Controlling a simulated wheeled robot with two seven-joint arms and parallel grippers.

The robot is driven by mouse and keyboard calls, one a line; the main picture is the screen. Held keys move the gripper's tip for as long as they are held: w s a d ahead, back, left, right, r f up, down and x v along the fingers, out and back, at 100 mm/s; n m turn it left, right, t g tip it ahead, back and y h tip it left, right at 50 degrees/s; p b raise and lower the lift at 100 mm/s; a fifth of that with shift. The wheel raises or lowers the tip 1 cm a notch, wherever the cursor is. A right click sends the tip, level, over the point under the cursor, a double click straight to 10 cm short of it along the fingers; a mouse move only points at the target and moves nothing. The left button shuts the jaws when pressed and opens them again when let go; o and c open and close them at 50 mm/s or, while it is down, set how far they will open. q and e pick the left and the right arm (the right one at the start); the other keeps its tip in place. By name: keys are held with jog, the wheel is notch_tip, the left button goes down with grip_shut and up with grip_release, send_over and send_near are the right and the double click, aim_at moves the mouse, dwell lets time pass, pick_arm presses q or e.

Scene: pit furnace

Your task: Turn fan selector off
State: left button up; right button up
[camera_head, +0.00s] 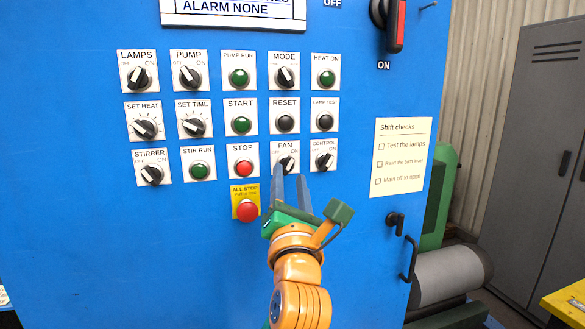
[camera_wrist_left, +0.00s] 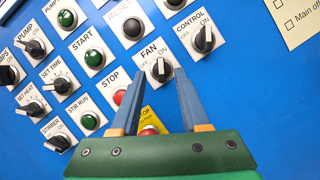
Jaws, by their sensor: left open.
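The fan selector (camera_head: 287,163) is a black knob with a white pointer line on a white plate marked FAN, OFF and ON. Its pointer appears turned toward the ON side. In the left wrist view the fan selector (camera_wrist_left: 160,70) sits just beyond and between my fingertips. My left gripper (camera_head: 289,178) is open, its two blue-grey fingers pointing up at the panel just below the knob. In the left wrist view the left gripper (camera_wrist_left: 158,82) has nothing between its fingers. I cannot tell whether a fingertip touches the plate. My right gripper is not in view.
The red all-stop button (camera_head: 247,211) is just left of my left gripper. The stop button (camera_head: 244,168) and control selector (camera_head: 325,161) flank the fan selector. The reset button (camera_head: 285,123) is above it. A paper checklist (camera_head: 403,157) hangs to the right.

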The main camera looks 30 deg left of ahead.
aim_at(286, 172)
pick_arm(q)
jog(key=w+a, duration=0.2)
jog(key=shift+w+a+r, duration=0.1)
jog(key=shift+w+a, duration=0.1)
jog(key=shift+w, duration=0.1)
jog(key=shift+a, duration=0.1)
jog(key=shift+c, duration=0.2)
jog(key=shift+s+d+r, duration=0.1)
jog(key=shift+s+d, duration=0.05)
jog(key=shift+d, duration=0.15)
grip_shut()
